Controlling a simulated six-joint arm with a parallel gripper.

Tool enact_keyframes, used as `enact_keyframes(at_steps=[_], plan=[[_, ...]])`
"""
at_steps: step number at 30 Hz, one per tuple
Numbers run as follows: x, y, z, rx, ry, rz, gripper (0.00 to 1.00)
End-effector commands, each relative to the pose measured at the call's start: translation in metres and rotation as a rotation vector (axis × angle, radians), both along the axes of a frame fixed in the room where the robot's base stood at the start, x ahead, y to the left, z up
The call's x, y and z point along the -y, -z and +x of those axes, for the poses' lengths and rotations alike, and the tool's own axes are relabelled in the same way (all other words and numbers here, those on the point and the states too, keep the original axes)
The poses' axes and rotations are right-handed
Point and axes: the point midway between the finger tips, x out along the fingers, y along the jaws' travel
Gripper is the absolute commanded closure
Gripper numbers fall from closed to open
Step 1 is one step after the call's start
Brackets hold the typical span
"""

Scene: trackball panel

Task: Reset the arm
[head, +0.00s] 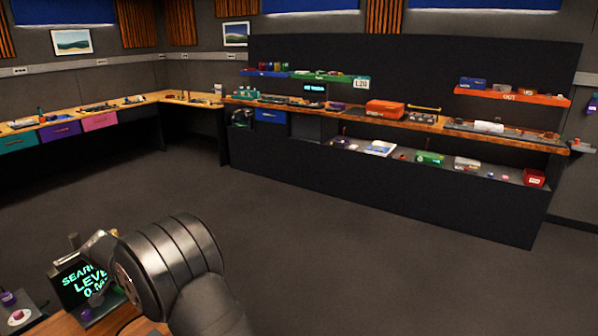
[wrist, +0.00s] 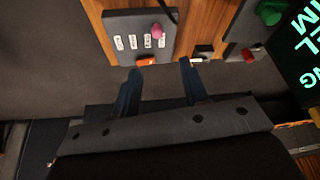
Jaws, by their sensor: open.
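My gripper (wrist: 160,67) shows in the wrist view with its two dark blue fingers apart and nothing between them. The fingers point toward the edge of a grey control panel (wrist: 128,25) with several white labels and a pink knob (wrist: 157,31). An orange-red piece (wrist: 146,61) sits at the panel's near edge, close to the left fingertip; I cannot tell whether they touch. In the head view my arm's thick grey link stands at the lower left, in front of the desk, and hides part of it. The gripper is not clear there.
A dark screen (head: 80,284) with green text stands beside my arm; it also shows in the wrist view (wrist: 302,42). A green knob (wrist: 270,12) and a red one (wrist: 248,55) are near it. A long workbench (head: 350,113) with shelves stands far off. The floor (head: 350,240) between is clear.

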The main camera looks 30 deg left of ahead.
Motion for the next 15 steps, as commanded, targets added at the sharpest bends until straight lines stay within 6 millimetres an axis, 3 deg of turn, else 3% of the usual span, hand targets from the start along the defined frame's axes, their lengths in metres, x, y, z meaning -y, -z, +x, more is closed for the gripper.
enact_keyframes(at_steps=[15], plan=[[-0.009,0.097,0.039,0.000,0.002,-0.004,0.59]])
